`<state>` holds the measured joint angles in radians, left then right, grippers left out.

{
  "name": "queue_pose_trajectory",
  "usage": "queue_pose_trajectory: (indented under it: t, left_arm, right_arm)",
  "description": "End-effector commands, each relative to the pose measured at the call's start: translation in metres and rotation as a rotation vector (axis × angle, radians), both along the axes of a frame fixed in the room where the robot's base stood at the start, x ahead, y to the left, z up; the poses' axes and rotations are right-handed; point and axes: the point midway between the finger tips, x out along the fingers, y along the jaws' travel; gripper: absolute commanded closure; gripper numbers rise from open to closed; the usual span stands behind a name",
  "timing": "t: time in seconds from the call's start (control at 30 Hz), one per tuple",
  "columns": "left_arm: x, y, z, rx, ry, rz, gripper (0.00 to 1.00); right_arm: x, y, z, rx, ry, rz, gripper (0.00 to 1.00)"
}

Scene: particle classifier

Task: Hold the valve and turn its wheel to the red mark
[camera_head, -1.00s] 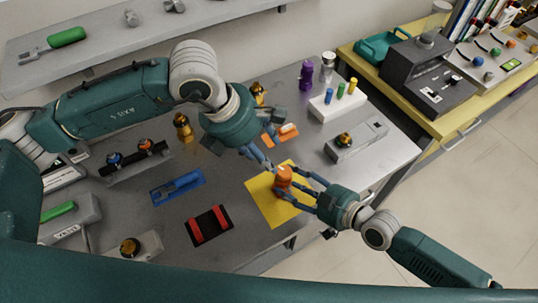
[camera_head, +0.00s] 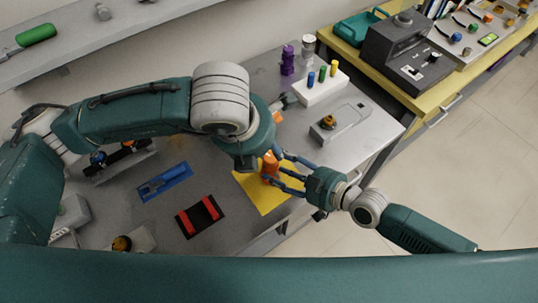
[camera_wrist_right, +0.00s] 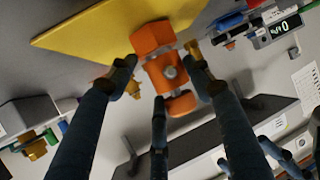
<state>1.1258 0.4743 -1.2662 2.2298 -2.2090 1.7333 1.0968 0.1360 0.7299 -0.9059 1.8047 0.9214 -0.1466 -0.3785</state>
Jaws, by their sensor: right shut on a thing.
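The orange valve (camera_head: 269,165) is above the yellow mat (camera_head: 262,197). In the right wrist view, the valve (camera_wrist_right: 153,38) has an orange body and a grey round hub. My right gripper (camera_head: 275,170) reaches in from the right and is shut on the valve; its dark blue fingers flank it in the wrist view (camera_wrist_right: 165,75). My left arm comes in from the left, and its wrist (camera_head: 250,135) is just above and left of the valve. My left gripper's fingers are hidden behind that wrist. I cannot make out the red mark.
A black tray with red bars (camera_head: 200,217) and a blue tray (camera_head: 164,182) lie left of the mat. A white block with coloured pegs (camera_head: 318,88) and a grey box with a brass knob (camera_head: 337,122) stand behind. The table's front edge is close to the mat.

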Motion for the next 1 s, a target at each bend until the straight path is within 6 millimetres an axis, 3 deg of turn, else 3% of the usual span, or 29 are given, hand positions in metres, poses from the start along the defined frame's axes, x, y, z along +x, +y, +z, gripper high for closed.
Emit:
queue_pose_trajectory:
  t: [0.17,0.63,1.0]
  left_arm:
    - [0.004,-0.003,-0.013,-0.003,-0.003,0.031,0.49]
    - [0.035,-0.015,-0.093,-0.003,-0.003,0.027,0.49]
    - [0.042,-0.018,-0.110,-0.004,-0.004,0.026,0.49]
  right_arm:
    - [0.001,0.000,0.001,0.002,-0.002,-0.001,1.00]
    - [0.001,0.000,0.001,0.002,-0.002,-0.001,1.00]
    - [0.001,0.000,0.001,0.002,-0.002,-0.001,1.00]
